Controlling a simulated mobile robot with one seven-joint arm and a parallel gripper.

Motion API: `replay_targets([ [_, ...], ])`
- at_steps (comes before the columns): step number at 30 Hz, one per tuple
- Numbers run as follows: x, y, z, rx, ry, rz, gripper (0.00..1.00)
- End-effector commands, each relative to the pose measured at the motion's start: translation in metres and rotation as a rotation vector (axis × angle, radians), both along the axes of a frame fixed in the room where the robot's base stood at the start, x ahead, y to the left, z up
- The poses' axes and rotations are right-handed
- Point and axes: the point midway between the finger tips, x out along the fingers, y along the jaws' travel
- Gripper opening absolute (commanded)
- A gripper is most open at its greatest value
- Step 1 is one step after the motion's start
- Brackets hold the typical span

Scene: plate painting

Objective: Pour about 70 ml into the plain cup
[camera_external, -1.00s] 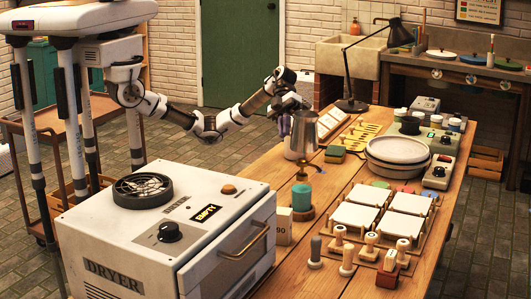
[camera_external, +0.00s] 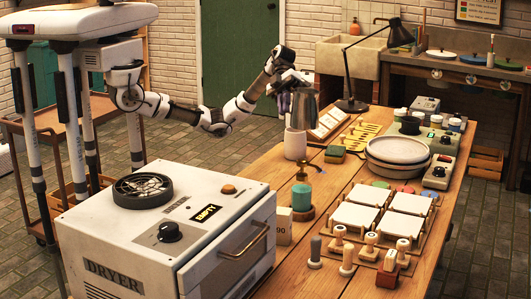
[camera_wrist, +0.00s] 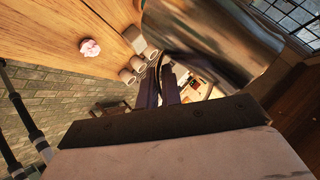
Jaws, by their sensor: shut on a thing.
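A metal pitcher (camera_external: 304,109) is held up above the table, about upright, at its far left part. It also fills the upper right of the wrist view (camera_wrist: 215,40). My gripper (camera_external: 287,88) is shut on the pitcher's handle side; in the wrist view its dark fingers (camera_wrist: 160,88) are beside the pitcher. A plain white cup (camera_external: 295,145) stands on the table just below the pitcher, with a gap that is hard to judge. Its inside and the pitcher's contents are hidden in the external view.
The white dryer (camera_external: 165,235) stands at the front left. A teal jar (camera_external: 301,197), stamps (camera_external: 348,258), white tiles (camera_external: 355,216) and stacked bowls (camera_external: 398,150) crowd the table. The wrist view shows a pink object (camera_wrist: 90,48) and small cups (camera_wrist: 136,63).

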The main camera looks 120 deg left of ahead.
Motion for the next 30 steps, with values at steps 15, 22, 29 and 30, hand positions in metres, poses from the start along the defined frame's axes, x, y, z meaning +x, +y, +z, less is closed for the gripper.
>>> replay_targets([
  [15,-0.030,-0.001,-0.070,0.002,-0.010,0.362,0.00],
  [22,-0.046,-0.001,-0.098,0.003,-0.013,0.576,0.00],
  [29,-0.062,0.000,-0.125,0.004,-0.017,0.797,0.00],
  [30,-0.066,0.000,-0.130,0.007,-0.018,0.835,0.00],
])
